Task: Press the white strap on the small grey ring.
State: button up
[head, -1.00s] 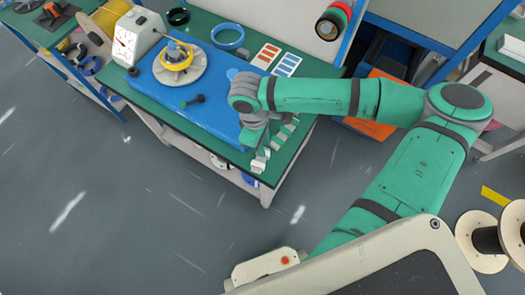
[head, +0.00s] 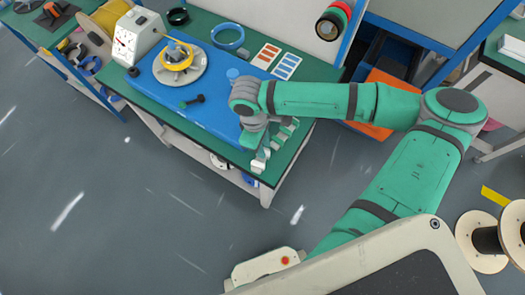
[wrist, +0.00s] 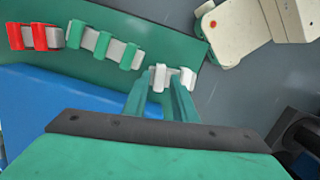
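Two white straps sit on a short grey bar at the table's front right corner; one white strap (wrist: 188,80) shows plainly in the wrist view, and the pair also shows in the head view (head: 260,161). My gripper (wrist: 164,82) has its two green fingers reaching down at the nearer-left white strap. The tips overlap it, so whether they are around it or closed on it is unclear. I cannot pick out a small grey ring with certainty. A round grey plate (head: 181,72) carries a yellow ring (head: 177,62) on the blue mat.
Green straps (wrist: 102,43) and red straps (wrist: 40,37) sit in line beside the white ones. The blue mat (head: 215,115) holds a dark dumbbell-shaped piece (head: 192,102). A blue ring (head: 228,37) and a white dial box (head: 135,38) stand behind. Open floor lies in front.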

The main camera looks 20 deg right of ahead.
jog(key=shift+f, duration=0.9)
jog(key=shift+r, duration=0.2)
jog(key=c, duration=0.6)
jog(key=shift+r, duration=4)
jog(key=shift+a, duration=0.1)
